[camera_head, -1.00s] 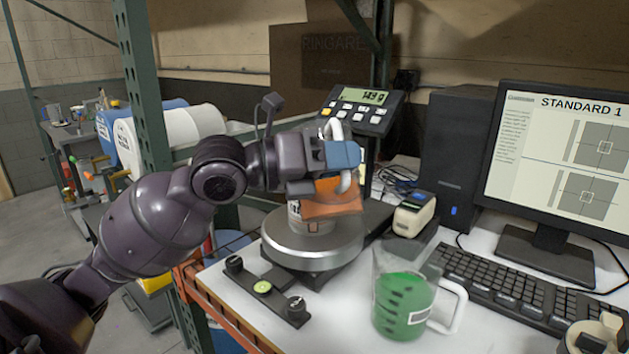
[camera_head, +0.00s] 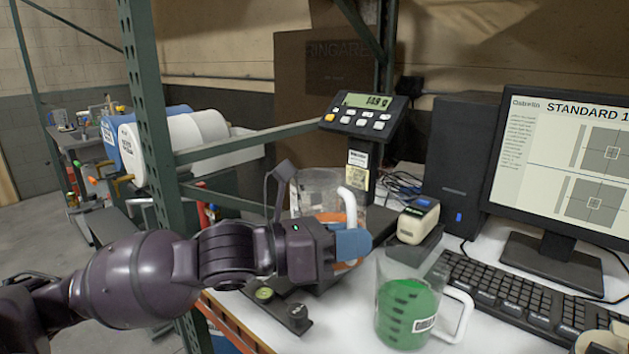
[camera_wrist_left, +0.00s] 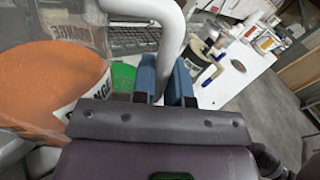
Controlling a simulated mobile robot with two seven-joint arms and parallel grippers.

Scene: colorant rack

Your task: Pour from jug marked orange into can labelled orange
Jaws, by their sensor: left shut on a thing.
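My left gripper (camera_head: 352,243) is shut on the white handle (camera_head: 350,205) of a clear jug (camera_head: 318,185) with orange colorant in it. The jug looks about upright above the scale area, partly hidden by my left arm. In the left wrist view the orange colorant (camera_wrist_left: 45,85) fills the jug beside the gripper (camera_wrist_left: 163,85), and a label with partly readable lettering shows on it. I cannot make out the can now; the jug and my arm cover the place where it stood on the scale. My right gripper is not in view.
A jug of green colorant (camera_head: 405,312) stands close to the right of my gripper. The scale display (camera_head: 368,101), a small scanner-like device (camera_head: 418,218), keyboard (camera_head: 520,300) and monitor (camera_head: 565,150) are behind and to the right. A green rack post (camera_head: 150,120) rises at the left.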

